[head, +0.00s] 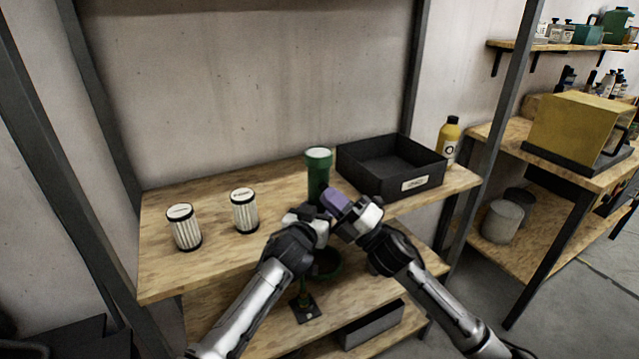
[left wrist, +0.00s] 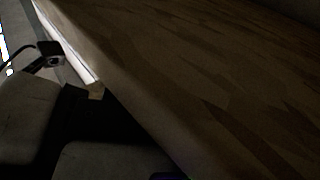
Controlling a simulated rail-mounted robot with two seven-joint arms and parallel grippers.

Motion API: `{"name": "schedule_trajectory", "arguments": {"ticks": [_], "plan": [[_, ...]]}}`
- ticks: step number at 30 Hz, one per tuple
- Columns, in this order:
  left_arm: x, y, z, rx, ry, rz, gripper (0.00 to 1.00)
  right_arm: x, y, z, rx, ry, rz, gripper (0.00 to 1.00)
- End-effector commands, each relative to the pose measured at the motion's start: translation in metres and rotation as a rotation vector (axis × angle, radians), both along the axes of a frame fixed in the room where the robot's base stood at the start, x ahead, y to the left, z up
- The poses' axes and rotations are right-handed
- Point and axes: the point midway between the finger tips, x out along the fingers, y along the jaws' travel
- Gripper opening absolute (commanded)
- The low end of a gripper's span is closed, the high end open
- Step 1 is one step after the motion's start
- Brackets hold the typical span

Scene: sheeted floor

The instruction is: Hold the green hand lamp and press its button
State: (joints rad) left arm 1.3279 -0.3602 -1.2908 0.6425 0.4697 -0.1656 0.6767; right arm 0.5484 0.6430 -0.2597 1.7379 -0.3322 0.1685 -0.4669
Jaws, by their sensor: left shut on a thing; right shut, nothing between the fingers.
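The green hand lamp (head: 318,178) stands upright above the front part of the wooden shelf top, its pale round head up. My left gripper (head: 318,212) is shut on its lower part, which the gripper hides. My right gripper (head: 336,201) is shut and empty, its purple tip close beside the lamp's lower right side. I cannot tell whether it touches the lamp. The button is not visible. The left wrist view is dark and shows mostly the shelf board (left wrist: 210,90) and its edge; the lamp is not recognisable there.
Two white ribbed cylinders (head: 185,229) (head: 245,212) stand on the left of the shelf top. A black labelled tray (head: 363,178) and a yellow bottle (head: 449,140) are at its right. A steel post (head: 492,150) rises at the right. A green object (head: 326,264) shows below.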

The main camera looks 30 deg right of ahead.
Motion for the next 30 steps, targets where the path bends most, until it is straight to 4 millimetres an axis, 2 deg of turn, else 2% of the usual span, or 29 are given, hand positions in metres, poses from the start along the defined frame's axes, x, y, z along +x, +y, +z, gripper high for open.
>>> {"name": "schedule_trajectory", "arguments": {"ticks": [30], "plan": [[-0.006, -0.006, 0.000, -0.001, -0.002, -0.014, 0.25, 0.012, -0.001, 0.000, -0.001, 0.001, -0.007, 0.00]]}}
